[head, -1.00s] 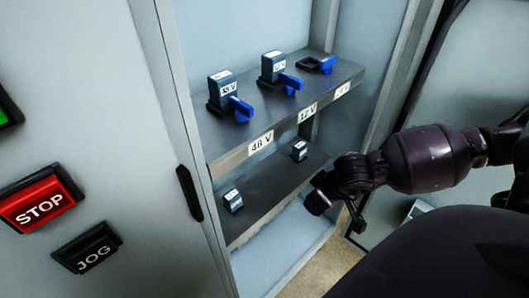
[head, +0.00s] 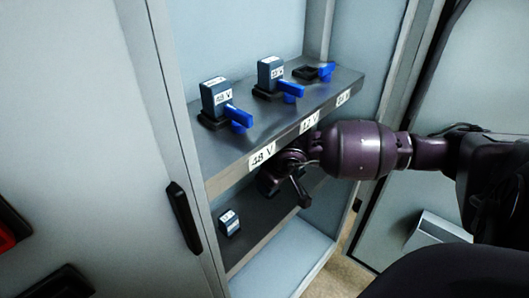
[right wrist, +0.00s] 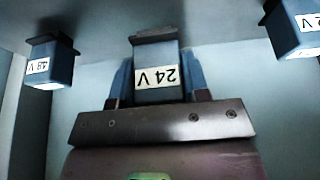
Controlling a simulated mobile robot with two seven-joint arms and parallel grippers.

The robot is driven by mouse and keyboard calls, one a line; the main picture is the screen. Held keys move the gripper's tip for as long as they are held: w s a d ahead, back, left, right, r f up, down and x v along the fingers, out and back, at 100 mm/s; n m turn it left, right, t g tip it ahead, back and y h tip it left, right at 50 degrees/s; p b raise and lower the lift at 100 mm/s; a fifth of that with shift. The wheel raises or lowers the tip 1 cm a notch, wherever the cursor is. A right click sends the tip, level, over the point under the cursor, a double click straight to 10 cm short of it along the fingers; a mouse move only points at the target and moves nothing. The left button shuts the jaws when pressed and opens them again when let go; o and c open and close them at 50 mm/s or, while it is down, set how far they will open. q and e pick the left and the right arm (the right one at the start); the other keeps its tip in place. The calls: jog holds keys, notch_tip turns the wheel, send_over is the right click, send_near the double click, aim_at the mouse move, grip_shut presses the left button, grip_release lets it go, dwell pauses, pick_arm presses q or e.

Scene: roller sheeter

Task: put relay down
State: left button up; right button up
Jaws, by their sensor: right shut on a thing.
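My right gripper (right wrist: 158,72) is shut on a dark blue relay (right wrist: 156,90) with a white 24 V label, which appears upside down in the right wrist view. The relay's black base is at the top of that picture. In the head view my right gripper (head: 268,184) is inside the cabinet at the lower shelf (head: 240,250), below the upper shelf's edge; the held relay is hidden there. Whether the relay's base touches the shelf I cannot tell. On the upper shelf, an empty black socket (head: 303,73) with a blue lever sits at the right. My left gripper is not in view.
Two relays (head: 215,97) (head: 270,72) stand in sockets with blue levers on the upper shelf (head: 225,150). Another relay (head: 229,222) stands on the lower shelf at left. The right wrist view shows relays on both sides (right wrist: 50,58) (right wrist: 295,28). Cabinet walls bound the space.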

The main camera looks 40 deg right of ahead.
jog(key=shift+w, duration=0.4)
notch_tip(320, 180, down, 3)
jog(key=shift+f+b, duration=0.2)
jog(key=shift+b, duration=0.35)
jog(key=shift+w+f, duration=0.1)
jog(key=shift+f, duration=0.05)
jog(key=shift+r, duration=0.2)
jog(key=shift+f, duration=0.2)
jog(key=o, duration=1)
jog(key=shift+c, duration=0.2)
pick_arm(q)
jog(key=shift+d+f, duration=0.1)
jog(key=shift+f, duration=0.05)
